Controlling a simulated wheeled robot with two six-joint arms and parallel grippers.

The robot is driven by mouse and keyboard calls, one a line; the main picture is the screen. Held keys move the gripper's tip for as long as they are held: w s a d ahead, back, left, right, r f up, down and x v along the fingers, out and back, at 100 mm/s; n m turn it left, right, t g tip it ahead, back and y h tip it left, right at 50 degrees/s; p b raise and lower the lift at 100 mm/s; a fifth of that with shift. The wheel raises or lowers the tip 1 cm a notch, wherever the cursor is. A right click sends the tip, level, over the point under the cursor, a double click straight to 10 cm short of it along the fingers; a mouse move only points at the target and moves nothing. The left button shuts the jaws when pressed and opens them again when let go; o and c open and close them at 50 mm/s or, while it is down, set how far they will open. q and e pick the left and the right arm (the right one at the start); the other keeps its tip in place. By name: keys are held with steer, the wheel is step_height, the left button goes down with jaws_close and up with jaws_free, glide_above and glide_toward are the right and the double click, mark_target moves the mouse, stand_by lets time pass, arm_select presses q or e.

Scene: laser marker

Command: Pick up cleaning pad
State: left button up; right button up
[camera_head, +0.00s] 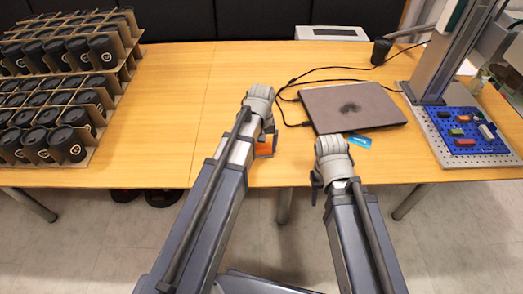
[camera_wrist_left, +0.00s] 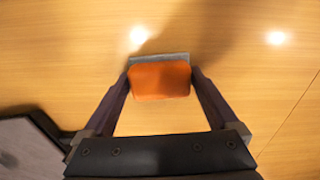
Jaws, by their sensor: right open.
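The cleaning pad has an orange face and a grey edge. It shows in the left wrist view (camera_wrist_left: 160,81) between the two fingertips of my left gripper (camera_wrist_left: 160,78), which meet its two sides. In the head view the pad (camera_head: 264,149) is a small orange patch by my left gripper (camera_head: 267,144), near the table's front edge. The left gripper looks shut on it; whether the pad is clear of the wood is hard to tell. My right gripper (camera_head: 317,183) is open near the front edge, its fingers partly hidden by its wrist.
A closed dark laptop (camera_head: 352,107) with a cable lies behind the grippers, a blue card (camera_head: 360,141) by its front edge. Racks of black cups (camera_head: 60,90) fill the left. The laser marker stand (camera_head: 437,60) with a blue plate (camera_head: 445,133) is right. The table's left middle (camera_head: 165,110) is clear.

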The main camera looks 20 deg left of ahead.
mark_target(262, 146)
arm_select(q)
steer(key=c, duration=0.8)
steer(key=shift+r, duration=0.1)
step_height(262, 146, up, 10)
steer(key=p, duration=1)
steer(key=o, duration=0.8)
steer(key=c, duration=0.7)
steer(key=shift+o, duration=0.2)
